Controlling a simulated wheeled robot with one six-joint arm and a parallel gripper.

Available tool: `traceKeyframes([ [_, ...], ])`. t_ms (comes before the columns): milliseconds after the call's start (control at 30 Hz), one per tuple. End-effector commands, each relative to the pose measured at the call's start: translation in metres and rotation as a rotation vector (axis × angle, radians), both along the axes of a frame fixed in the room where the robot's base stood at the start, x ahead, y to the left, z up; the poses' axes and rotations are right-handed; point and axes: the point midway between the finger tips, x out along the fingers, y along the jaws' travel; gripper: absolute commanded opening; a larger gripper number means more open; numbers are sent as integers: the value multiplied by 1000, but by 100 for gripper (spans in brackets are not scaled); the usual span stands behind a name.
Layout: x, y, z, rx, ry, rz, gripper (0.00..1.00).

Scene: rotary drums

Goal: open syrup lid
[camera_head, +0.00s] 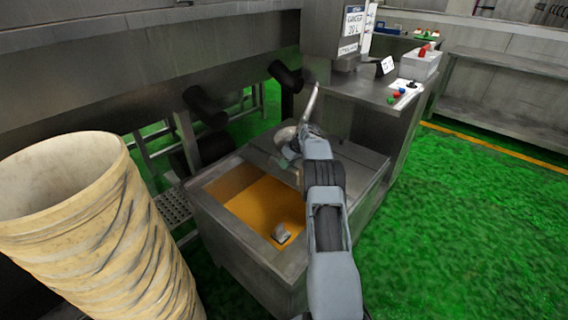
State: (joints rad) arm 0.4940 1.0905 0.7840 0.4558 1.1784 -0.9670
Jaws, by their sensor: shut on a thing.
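The syrup tank (250,277) is a steel box in the middle of the view, with orange-yellow syrup (256,205) showing through its open left part. A flat steel lid panel (358,172) covers the right and back part of its top. My arm reaches in from the bottom and hides part of the tank and lid. My gripper (289,155) is small and partly hidden at the lid's left side, near the edge of the opening. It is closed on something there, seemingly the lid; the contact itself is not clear.
A small grey object (281,234) sits at the opening's front edge. A thin metal bar (312,103) rises behind my arm. A large cream drum (85,225) stands at left. A control cabinet (378,110) with buttons stands behind. Green floor (470,230) at right is clear.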

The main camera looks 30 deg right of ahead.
Motion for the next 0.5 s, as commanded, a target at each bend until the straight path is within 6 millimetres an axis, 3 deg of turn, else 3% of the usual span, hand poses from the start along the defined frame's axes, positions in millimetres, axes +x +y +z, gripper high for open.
traceKeyframes([
  [500,-1,-15,0,-2,-3,1,0],
])
